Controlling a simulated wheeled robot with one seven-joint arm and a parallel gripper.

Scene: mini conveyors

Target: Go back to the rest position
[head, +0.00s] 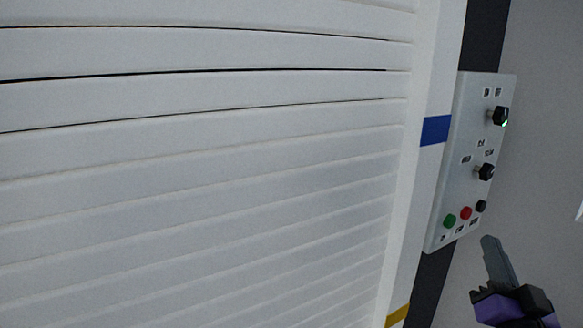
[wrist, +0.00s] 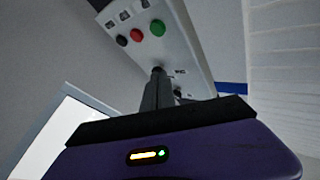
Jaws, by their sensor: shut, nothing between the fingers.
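My gripper (head: 492,245) is at the lower right of the head view, purple and black with grey fingers pointing up. In the wrist view its fingers (wrist: 159,75) are together, with nothing held. A light control panel (head: 465,160) is mounted beside the conveyor, up and left of the gripper. It has two black knobs, the upper one with a green light, and green, red and black buttons. The panel (wrist: 165,30) also shows in the wrist view, beyond the fingertips. In the head view a gap shows between the fingertips and the panel.
A conveyor with pale slats (head: 200,180) fills the left and middle of the head view. Its white side rail (head: 425,180) carries a blue mark (head: 435,130) and a yellow mark (head: 397,316). Grey floor (head: 550,110) lies clear to the right. A bright white panel (wrist: 65,135) is at lower left in the wrist view.

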